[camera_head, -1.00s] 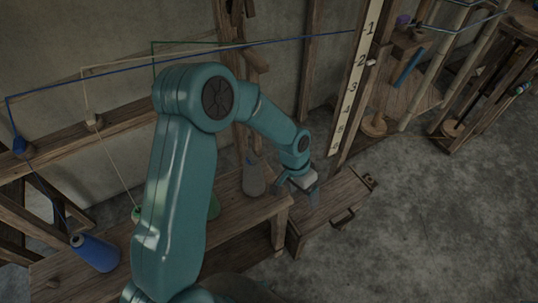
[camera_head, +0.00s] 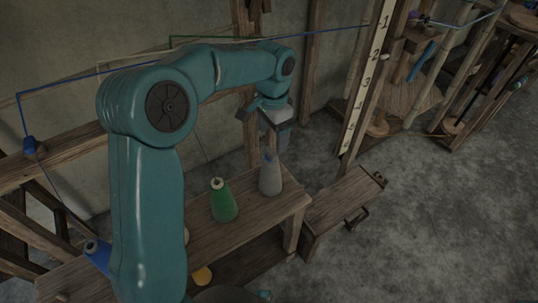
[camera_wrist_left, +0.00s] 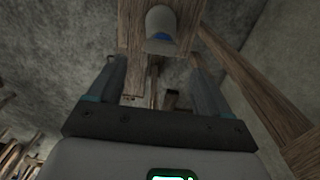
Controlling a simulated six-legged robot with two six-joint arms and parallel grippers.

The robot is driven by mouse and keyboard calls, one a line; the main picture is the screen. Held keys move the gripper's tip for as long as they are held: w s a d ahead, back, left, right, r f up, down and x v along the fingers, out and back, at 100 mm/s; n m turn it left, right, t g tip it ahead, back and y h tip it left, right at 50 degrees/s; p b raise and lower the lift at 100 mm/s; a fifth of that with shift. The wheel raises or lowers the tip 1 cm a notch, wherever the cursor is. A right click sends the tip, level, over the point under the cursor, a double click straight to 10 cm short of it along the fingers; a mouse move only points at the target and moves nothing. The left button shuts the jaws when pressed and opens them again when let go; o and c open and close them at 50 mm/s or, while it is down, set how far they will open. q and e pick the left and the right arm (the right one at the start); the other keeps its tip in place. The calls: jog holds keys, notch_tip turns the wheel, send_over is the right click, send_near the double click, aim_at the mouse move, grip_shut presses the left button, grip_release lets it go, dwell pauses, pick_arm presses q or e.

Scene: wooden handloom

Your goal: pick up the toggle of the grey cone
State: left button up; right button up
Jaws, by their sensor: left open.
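The grey cone (camera_head: 270,178) stands upright on the wooden bench, at its right end. A small bluish piece (camera_head: 268,157) shows at its top; I cannot make out the toggle's shape clearly. My left gripper (camera_head: 267,133) is open and empty, above the cone and apart from it. In the left wrist view the grey cone (camera_wrist_left: 162,20) with its blue piece (camera_wrist_left: 160,38) lies beyond the open fingers (camera_wrist_left: 156,60), roughly centred between them. My right gripper is not in view.
A green cone (camera_head: 223,203) stands left of the grey cone on the bench (camera_head: 180,250). A blue cone (camera_head: 97,252) is partly behind my arm.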

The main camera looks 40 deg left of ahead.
aim_at(271, 151)
pick_arm(q)
jog(key=f, duration=0.6)
jog(key=shift+s+a+b, duration=0.15)
jog(key=shift+s+b, duration=0.05)
jog(key=shift+b, duration=0.1)
jog(key=c, duration=1.1)
